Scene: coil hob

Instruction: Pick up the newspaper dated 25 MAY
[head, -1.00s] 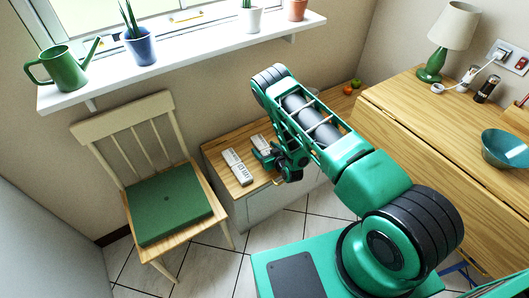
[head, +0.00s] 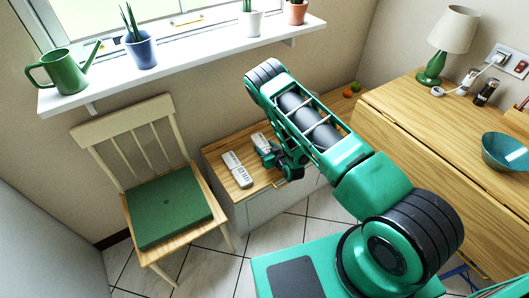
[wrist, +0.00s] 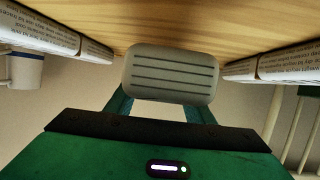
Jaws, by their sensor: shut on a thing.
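My gripper (head: 278,157) is low over the wooden bench top and shut on the upper-right folded newspaper (head: 260,140). That paper is pale with print, and my fingers partly cover it. A second pale newspaper (head: 237,170) lies flat on the bench to the lower left, clear of the fingers. In the wrist view, a grey ribbed finger pad (wrist: 171,74) fills the middle and hides what is behind it. Printed paper shows at the left (wrist: 45,30) and at the right (wrist: 285,64). No date is legible.
The bench top (head: 215,155) also bears red and green fruit (head: 350,89) at its far end. A chair with a green cushion (head: 170,208) stands left of it. A wooden table (head: 410,115) is at the right. A windowsill (head: 190,60) with pots runs above.

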